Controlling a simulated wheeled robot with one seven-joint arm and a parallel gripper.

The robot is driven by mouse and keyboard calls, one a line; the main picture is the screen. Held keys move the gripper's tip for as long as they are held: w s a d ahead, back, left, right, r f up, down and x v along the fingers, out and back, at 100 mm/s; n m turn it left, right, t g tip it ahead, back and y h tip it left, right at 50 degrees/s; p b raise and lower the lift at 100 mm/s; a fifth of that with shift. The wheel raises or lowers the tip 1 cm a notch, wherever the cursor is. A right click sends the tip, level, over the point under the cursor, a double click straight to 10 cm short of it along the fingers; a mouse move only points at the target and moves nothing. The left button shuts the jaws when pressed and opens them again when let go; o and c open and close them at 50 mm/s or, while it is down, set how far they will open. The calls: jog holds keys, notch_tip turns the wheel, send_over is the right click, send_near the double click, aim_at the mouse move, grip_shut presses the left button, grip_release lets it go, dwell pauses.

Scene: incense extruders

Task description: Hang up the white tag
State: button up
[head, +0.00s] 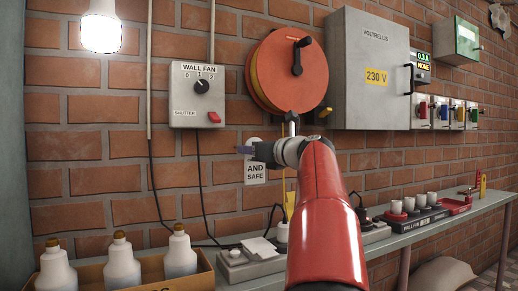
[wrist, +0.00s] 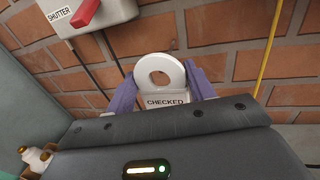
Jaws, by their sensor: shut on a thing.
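The white tag (head: 255,174) hangs upright in my gripper (head: 247,150), in front of the brick wall below the fan control box. Its lower part reads "AND SAFE" in the head view. In the wrist view, my gripper (wrist: 160,90) has a purple finger on each side of the tag (wrist: 165,101), which reads "CHECKED" below a round ring with an open hole. The gripper is shut on the tag. My red arm hides part of the wall and bench behind it. I cannot tell the exact gap between the tag and the wall.
The wall fan box (head: 197,95) with its red shutter switch is up left. An orange reel (head: 290,72) and a grey cabinet (head: 372,60) are above and right. Below, a bench (head: 405,238) carries devices and white cups; a cardboard box (head: 205,268) holds several bottles.

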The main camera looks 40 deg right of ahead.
jog(key=shift+w+d+p, duration=0.25)
jog(key=shift+w+p, duration=0.05)
jog(key=shift+w, duration=1)
jog(key=shift+w+d+f+p, duration=0.15)
jog(key=shift+w+f+p, duration=0.1)
jog(key=shift+w+p, duration=0.25)
jog(key=shift+f, duration=0.1)
jog(key=o, duration=1)
jog(key=shift+o, duration=0.2)
jog(key=s+b, duration=0.1)
jog(key=s, duration=0.6)
jog(key=shift+s, duration=0.4)
